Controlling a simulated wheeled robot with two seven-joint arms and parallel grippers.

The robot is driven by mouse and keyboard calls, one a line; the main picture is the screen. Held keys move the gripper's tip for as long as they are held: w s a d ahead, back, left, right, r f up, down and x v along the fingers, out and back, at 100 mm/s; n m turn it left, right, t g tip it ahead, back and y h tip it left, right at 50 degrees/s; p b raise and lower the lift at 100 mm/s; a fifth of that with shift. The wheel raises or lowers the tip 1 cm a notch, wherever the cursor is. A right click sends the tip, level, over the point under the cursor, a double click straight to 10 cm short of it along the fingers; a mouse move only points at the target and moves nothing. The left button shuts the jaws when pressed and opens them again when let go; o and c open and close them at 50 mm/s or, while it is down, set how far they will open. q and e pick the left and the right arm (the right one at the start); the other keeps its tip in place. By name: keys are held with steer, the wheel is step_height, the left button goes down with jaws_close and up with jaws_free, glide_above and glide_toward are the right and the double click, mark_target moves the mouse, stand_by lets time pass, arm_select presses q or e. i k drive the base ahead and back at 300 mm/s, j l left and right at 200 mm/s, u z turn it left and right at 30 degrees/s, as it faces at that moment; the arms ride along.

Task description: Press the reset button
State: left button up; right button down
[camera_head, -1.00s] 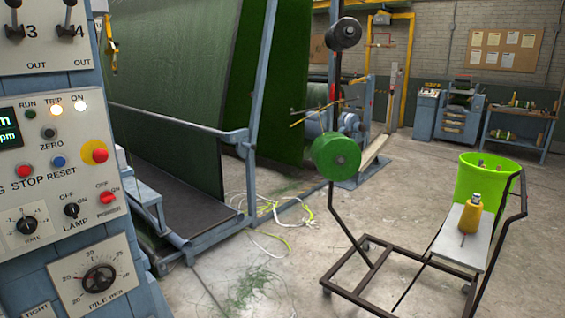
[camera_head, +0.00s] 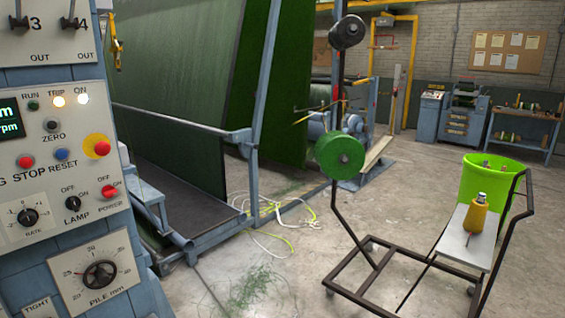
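The blue reset button (camera_head: 61,154) is on the control panel (camera_head: 20,200) at the left of the head view, above the label RESET. The red stop button (camera_head: 25,161) is just to its left. The grey zero button (camera_head: 52,125) is above it. The TRIP lamp (camera_head: 58,101) and the ON lamp (camera_head: 83,99) look lit, and the RUN lamp (camera_head: 33,105) looks dark. Neither of my grippers shows in the head view.
A red mushroom button on a yellow base (camera_head: 100,147) and a red power switch (camera_head: 108,191) are right of the reset button. Cables (camera_head: 275,210) lie on the floor.

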mark_target(61, 154)
steer(key=u, duration=1.4)
